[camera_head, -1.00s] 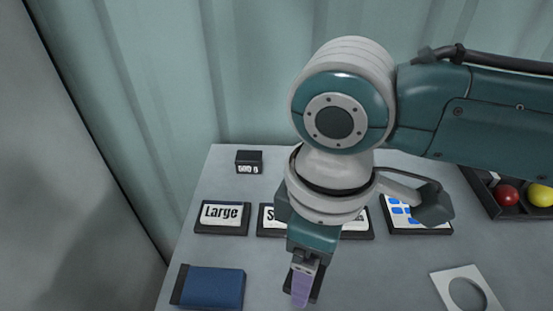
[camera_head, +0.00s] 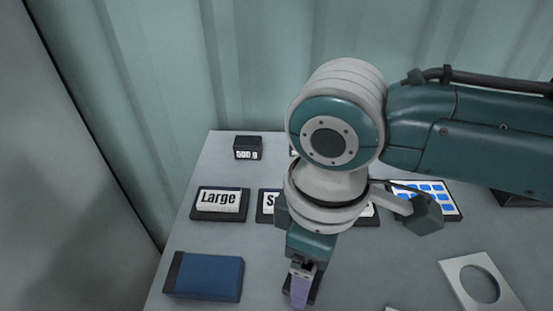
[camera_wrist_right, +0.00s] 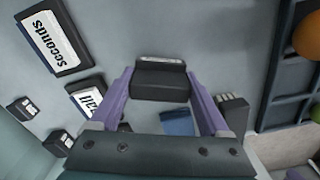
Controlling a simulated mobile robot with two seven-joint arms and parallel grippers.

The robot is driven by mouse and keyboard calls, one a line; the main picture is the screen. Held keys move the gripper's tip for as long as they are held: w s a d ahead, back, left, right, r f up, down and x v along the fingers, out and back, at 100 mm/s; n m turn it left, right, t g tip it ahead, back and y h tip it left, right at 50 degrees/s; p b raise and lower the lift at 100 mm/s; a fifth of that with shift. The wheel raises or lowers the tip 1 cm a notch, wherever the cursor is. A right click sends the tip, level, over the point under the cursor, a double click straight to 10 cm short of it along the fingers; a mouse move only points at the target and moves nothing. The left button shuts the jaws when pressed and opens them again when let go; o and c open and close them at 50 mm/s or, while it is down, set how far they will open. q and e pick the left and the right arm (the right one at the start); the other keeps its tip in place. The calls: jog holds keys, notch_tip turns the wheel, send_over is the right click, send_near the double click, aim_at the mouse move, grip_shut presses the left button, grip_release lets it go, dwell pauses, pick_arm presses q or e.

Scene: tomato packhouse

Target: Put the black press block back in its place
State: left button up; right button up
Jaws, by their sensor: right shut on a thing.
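The black press block (camera_wrist_right: 160,82) shows in the right wrist view between the two lilac fingers of my right gripper (camera_wrist_right: 162,95), which is shut on it. A pale strip runs along its far edge. In the head view my right gripper (camera_head: 302,287) points down over the front middle of the table; a dark shape shows behind its finger, but I cannot tell whether it is the block. My left gripper is not in view.
A "Large" sign (camera_head: 218,199), a blue box with a black end (camera_head: 205,277) and a small black "500 g" block (camera_head: 248,148) stand left on the table. A blue-buttoned panel (camera_head: 437,197) and a white plate with a round hole (camera_head: 458,270) are right. My arm hides the middle.

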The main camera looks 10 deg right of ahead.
jog(key=shift+f, duration=0.4)
jog(key=o, duration=1)
jog(key=shift+c, duration=0.6)
jog(key=shift+r, duration=0.15)
notch_tip(320, 180, up, 7)
jog(key=p, duration=0.8)
